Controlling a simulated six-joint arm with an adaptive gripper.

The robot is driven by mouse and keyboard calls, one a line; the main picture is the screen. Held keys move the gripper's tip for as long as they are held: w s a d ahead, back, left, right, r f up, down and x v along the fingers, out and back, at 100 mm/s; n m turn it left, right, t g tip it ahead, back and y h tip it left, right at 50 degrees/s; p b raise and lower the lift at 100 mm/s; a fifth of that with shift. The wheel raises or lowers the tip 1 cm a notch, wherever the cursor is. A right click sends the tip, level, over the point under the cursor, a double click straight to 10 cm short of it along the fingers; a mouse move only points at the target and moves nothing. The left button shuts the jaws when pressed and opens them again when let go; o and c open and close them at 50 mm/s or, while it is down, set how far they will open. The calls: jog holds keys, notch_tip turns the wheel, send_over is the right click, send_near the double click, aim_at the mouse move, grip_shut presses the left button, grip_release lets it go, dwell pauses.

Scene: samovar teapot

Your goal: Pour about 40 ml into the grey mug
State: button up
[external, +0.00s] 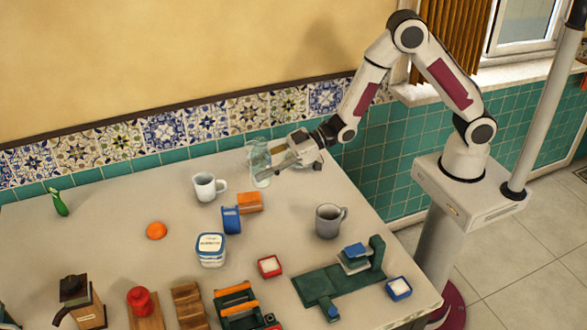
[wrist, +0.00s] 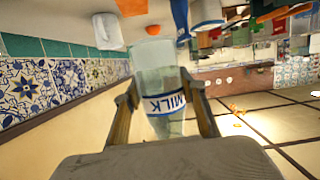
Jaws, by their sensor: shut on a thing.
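The grey mug (external: 328,221) stands upright on the right part of the table in the external view, with its handle to the right. My gripper (external: 266,170) is at the back of the table, near the tiled wall. It is shut on a clear glass bottle (external: 260,163). In the wrist view the bottle (wrist: 154,65) sits between the two fingers (wrist: 163,100), and its label reads MILK, upside down in that picture. The bottle looks roughly upright in the external view. I cannot tell whether its base touches the table or how much is in it.
A white mug (external: 206,187) stands left of the bottle. Blue and orange blocks (external: 240,208), a tub (external: 211,249), a red box (external: 269,266) and a green stand (external: 340,285) lie nearer the front. An orange (external: 156,231) is at left. The table between bottle and grey mug looks clear.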

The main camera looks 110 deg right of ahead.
jog(key=s+a+r, duration=0.4)
jog(key=a, duration=0.3)
jog(key=s+a+r, duration=0.3)
jog(key=a+r, duration=0.2)
jog(key=a, duration=0.3)
jog(key=s+a+f+n+g+y, duration=0.4)
jog(key=s+f+n+y, duration=0.4)
jog(key=s+f, duration=0.6)
jog(key=shift+s+a+n+y, duration=0.4)
jog(key=shift+a+y, duration=0.3)
jog(key=shift+y, duration=0.6)
jog(key=shift+r+g, duration=0.15)
jog(key=shift+g, duration=0.15)
